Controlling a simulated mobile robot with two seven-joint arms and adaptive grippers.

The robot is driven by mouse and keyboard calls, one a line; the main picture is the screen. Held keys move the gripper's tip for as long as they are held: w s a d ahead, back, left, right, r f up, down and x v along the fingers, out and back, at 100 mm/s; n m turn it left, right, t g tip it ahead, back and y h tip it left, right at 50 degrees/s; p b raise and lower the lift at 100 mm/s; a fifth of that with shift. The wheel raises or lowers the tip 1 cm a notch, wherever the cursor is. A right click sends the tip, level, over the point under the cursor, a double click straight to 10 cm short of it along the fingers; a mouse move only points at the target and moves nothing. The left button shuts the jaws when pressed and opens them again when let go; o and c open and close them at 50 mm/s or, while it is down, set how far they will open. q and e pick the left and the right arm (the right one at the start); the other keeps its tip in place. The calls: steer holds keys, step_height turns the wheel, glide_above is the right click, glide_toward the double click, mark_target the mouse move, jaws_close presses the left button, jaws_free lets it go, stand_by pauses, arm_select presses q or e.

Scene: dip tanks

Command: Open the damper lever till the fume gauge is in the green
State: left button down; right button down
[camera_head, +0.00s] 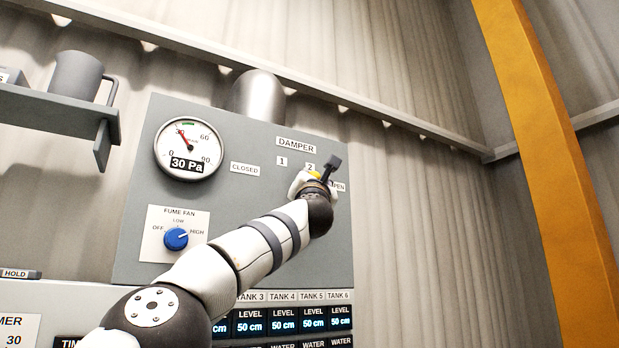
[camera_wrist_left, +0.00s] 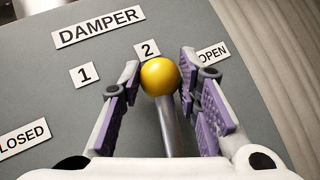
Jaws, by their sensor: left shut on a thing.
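The damper lever, with a yellow ball knob (camera_wrist_left: 160,76) on a grey rod (camera_wrist_left: 170,128), shows in the left wrist view. The knob is just below the "2" label (camera_wrist_left: 147,50), left of the OPEN label (camera_wrist_left: 212,54). My left gripper (camera_wrist_left: 167,95) is shut on the lever, with a purple-padded finger on each side. In the head view my left gripper (camera_head: 322,177) partly covers the knob (camera_head: 315,175) and the OPEN label. The fume gauge (camera_head: 188,149) reads 30 Pa; its red needle is near 30, left of the green band (camera_head: 187,123). My right gripper is not in view.
The grey panel (camera_head: 225,130) also carries a blue fume fan knob (camera_head: 176,238) and a CLOSED label (camera_head: 245,169). Tank level displays (camera_head: 284,322) are below. A shelf (camera_head: 52,118) with a grey jug (camera_head: 76,76) is at left, an orange post (camera_head: 540,150) at right.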

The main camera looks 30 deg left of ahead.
arm_select(q)
steer(key=shift+s+r, duration=0.1)
steer(key=c, duration=1.2)
jaws_free()
steer(key=v, duration=1.2)
